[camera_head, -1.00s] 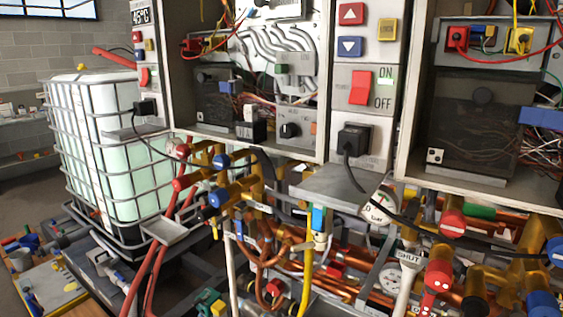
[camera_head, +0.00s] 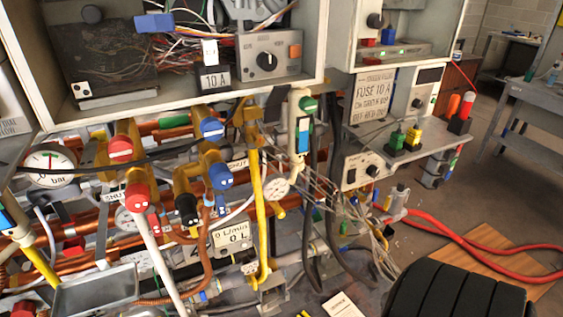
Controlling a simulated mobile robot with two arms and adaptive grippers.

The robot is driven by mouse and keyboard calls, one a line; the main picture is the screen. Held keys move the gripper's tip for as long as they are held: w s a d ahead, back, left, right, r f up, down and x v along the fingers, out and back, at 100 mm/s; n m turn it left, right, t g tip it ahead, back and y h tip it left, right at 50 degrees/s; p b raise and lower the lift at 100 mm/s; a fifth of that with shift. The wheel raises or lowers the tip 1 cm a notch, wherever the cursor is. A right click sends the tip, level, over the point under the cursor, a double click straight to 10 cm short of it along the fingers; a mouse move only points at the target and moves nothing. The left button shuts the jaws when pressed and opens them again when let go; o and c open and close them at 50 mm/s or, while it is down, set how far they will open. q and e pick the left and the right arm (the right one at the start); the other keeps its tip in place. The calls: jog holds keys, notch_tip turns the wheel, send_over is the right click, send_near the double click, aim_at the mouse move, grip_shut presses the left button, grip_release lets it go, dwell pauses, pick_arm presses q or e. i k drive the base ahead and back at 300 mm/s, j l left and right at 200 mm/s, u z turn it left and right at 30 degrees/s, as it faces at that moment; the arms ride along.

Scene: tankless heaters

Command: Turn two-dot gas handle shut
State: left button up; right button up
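A yellow handle (camera_head: 256,180) stands upright on piping below the middle heater box, right of the blue-capped valves. A small white tag (camera_head: 237,165) with lettering sits beside it. I cannot make out dots on the handle. A white plate (camera_head: 82,90) with dark dots is fixed low inside the open heater box (camera_head: 180,108) above. Another yellow handle or pipe (camera_head: 40,265) shows at the lower left. No gripper of mine can be identified in view.
Red (camera_head: 137,197), black (camera_head: 187,208) and blue (camera_head: 220,176) valve caps crowd the copper pipes. A grey tray (camera_head: 95,293) juts out at the lower left. Red hoses (camera_head: 450,235) cross the floor at right. A grey bench (camera_head: 525,100) stands behind. Floor between is partly open.

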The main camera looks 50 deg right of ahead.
aim_at(252, 279)
jog(key=z, duration=1.2)
